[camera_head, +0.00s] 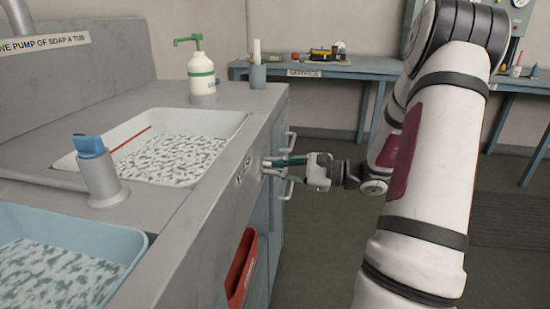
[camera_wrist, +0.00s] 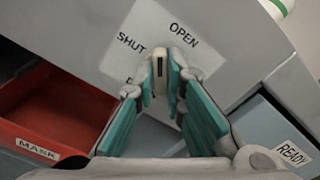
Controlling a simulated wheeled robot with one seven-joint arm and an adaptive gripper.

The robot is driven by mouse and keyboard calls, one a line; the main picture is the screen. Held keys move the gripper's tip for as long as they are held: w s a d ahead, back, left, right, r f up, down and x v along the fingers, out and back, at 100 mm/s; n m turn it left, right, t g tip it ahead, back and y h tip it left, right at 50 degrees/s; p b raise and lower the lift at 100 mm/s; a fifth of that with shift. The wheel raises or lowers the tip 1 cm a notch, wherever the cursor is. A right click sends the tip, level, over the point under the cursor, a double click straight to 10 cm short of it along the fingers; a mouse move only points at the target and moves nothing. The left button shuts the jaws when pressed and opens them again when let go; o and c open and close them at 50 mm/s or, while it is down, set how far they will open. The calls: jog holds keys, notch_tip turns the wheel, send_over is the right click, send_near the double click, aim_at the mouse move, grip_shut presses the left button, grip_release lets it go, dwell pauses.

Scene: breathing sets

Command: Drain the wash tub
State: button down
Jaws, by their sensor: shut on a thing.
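The white tub (camera_head: 240,120) is set in the grey counter and holds water with pale foam patches. A red line (camera_head: 131,139) shows on its inner wall. My gripper (camera_head: 275,163) is at the counter's front face, beside this tub. In the wrist view, the teal fingers (camera_wrist: 161,72) are shut on a cream lever (camera_wrist: 160,62), whose lower part they partly hide. A white label (camera_wrist: 150,38) behind it reads OPEN on the right and SHUT on the left. The lever's tip stands between the two words. A further word on the label is mostly hidden.
A blue tub (camera_head: 130,247) with foamy water is at the near left, by a blue-topped grey post (camera_head: 98,172). A soap pump bottle (camera_head: 201,75) stands behind the white tub. A red MASK bin (camera_head: 242,268) hangs below the counter. Open floor lies to the right.

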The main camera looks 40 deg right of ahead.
jog(key=shift+r+m+p, duration=0.1)
jog(key=shift+m+p, duration=0.8)
jog(key=shift+p, duration=0.35)
jog(key=shift+m+p, duration=0.3)
jog(key=c, duration=1.7)
grip_release()
jog(key=shift+o, duration=0.2)
jog(key=v, duration=1.2)
jog(key=shift+s+d, duration=0.1)
